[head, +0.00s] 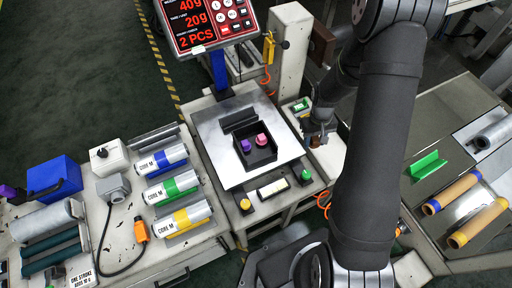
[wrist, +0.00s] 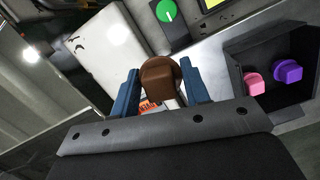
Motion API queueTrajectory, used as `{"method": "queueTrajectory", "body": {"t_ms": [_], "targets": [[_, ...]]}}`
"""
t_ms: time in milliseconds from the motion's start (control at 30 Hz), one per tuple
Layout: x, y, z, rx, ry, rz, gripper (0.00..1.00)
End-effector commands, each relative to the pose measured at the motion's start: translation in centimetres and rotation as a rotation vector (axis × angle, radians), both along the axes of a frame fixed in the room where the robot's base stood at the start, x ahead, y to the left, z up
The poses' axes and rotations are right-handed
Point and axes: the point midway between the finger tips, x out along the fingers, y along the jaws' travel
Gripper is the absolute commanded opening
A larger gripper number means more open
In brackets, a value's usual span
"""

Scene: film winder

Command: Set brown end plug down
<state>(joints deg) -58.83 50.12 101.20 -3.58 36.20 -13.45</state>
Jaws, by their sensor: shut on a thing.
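The brown end plug (wrist: 160,78) is between the two blue fingers of my gripper (wrist: 160,88) in the wrist view, and the gripper is shut on it. In the head view my gripper (head: 318,138) is just right of the scale's metal plate (head: 215,130); the plug is too small and covered to make out clearly there. A black tray (head: 244,166) sits on the plate and holds a purple plug (head: 245,146) and a pink plug (head: 262,140). In the wrist view the tray (wrist: 240,62) is to the right of the gripper, apart from it.
The scale display (head: 208,22) reads 40g, 20g and 2 PCS. Green (head: 306,175) and yellow (head: 245,205) buttons are in front of the plate. Labelled cores (head: 170,188) lie on the left table. Brown tubes (head: 450,195) and a green bracket (head: 426,165) lie at right.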

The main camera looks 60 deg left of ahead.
Motion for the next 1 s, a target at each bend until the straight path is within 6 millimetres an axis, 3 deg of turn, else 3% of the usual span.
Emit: {"method": "queueTrajectory", "body": {"t_ms": [33, 200, 433, 800, 1000], "targets": [[-1.8, 0.7, 0.2, -0.001, 0.001, -0.023, 0.21], [-5.8, 2.1, 0.7, -0.008, 0.004, -0.118, 0.21], [-8.4, 3.1, 0.4, -0.014, 0.006, -0.169, 0.21], [-14.3, 8.3, -4.4, -0.013, 0.005, -0.168, 0.21], [-16.2, 10.1, -5.9, -0.013, 0.005, -0.17, 0.21]]}}
